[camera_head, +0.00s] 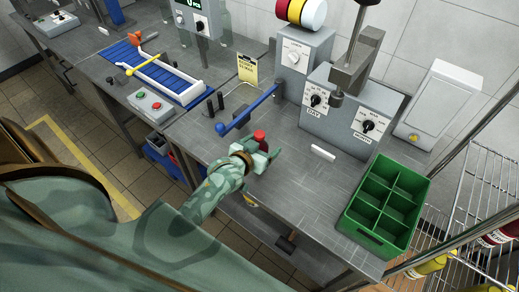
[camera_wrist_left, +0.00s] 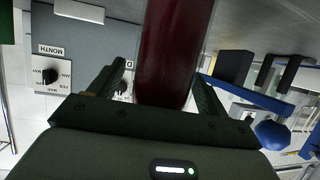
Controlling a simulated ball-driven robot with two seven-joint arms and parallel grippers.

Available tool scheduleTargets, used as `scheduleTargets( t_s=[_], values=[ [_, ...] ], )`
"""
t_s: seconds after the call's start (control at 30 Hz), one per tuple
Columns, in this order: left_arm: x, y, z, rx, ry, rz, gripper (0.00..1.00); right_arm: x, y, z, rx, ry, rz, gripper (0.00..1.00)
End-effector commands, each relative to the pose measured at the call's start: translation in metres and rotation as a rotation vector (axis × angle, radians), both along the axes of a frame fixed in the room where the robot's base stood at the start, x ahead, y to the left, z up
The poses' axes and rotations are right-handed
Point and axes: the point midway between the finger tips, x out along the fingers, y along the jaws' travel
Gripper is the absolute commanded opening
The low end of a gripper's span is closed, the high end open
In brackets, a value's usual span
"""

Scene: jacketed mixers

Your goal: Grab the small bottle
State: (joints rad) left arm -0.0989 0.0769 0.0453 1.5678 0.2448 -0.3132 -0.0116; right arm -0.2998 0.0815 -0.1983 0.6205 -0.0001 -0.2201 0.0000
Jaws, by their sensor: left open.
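The small bottle shows in the head view as a red top (camera_head: 259,136) at my left gripper, near the front of the steel bench; the gripper hides most of the rest. In the left wrist view, the bottle (camera_wrist_left: 172,50) is a dark red cylinder between the two fingers. My left gripper (camera_head: 264,158) is open around it, and its fingers also show in the wrist view (camera_wrist_left: 160,90). Gaps appear beside the bottle there, though contact is hard to judge. My right gripper is not in view.
A green divided crate (camera_head: 362,236) stands at the bench's right end. A grey machine with dials (camera_head: 345,112) is behind the gripper. A blue lever (camera_head: 245,112) lies close to its left.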

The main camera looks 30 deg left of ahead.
Motion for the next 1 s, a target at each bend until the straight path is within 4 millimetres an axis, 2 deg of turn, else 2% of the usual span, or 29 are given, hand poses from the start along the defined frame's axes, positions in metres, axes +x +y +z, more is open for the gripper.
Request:
scheduleTargets(
  t_s=[0.03, 0.27, 0.53, 0.67, 0.83, 1.0],
  values=[
    [0.0, 0.0, 0.0, 0.0, 0.0, 0.0, 0.77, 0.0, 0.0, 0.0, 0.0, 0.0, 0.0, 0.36],
    [0.0, 0.0, 0.0, 0.0, 0.0, 0.0, 0.13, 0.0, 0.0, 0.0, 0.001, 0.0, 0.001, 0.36],
    [0.0, 0.0, 0.003, 0.0, -0.003, 0.0, 0.12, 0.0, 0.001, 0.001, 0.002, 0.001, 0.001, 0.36],
    [0.0, 0.0, 0.012, 0.0, -0.005, 0.001, 0.12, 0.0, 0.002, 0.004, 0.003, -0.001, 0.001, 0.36],
    [-0.002, 0.0, 0.04, -0.001, -0.006, 0.003, 0.12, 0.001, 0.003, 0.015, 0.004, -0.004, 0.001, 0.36],
    [-0.037, -0.008, 0.082, -0.002, -0.005, 0.003, 0.12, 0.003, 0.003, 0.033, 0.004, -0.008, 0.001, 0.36]
  ],
)
